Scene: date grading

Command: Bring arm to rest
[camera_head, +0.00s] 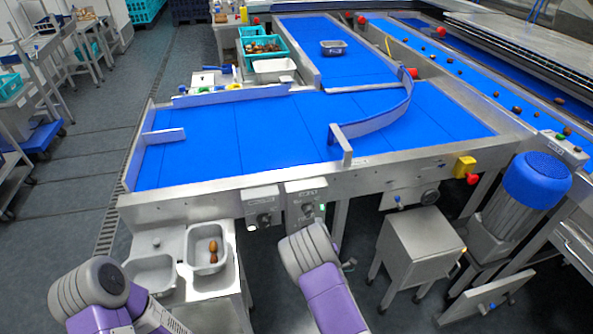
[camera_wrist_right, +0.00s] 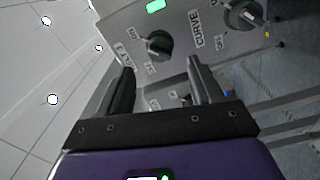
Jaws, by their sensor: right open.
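My right gripper (camera_wrist_right: 157,68) is open in the right wrist view, with nothing between its two dark fingers. It is in front of a grey control panel (camera_wrist_right: 180,14) with a black knob (camera_wrist_right: 158,45) and a lit green lamp (camera_wrist_right: 155,6). Another knob, near the label CURVE, is at the upper right. I cannot tell whether a finger touches the panel. In the head view my right arm (camera_head: 325,280) reaches up from the bottom below the control boxes; its gripper is hidden there. My left arm (camera_head: 90,290) is bent at the bottom left; its fingers do not show.
Control boxes (camera_head: 262,206) hang from the front of the blue conveyor (camera_head: 230,135). A steel tray (camera_head: 224,235) with brown dates and an empty tray (camera_head: 150,272) stand on a side table. A steel cabinet (camera_head: 415,255) and blue-topped motor (camera_head: 537,180) are at right.

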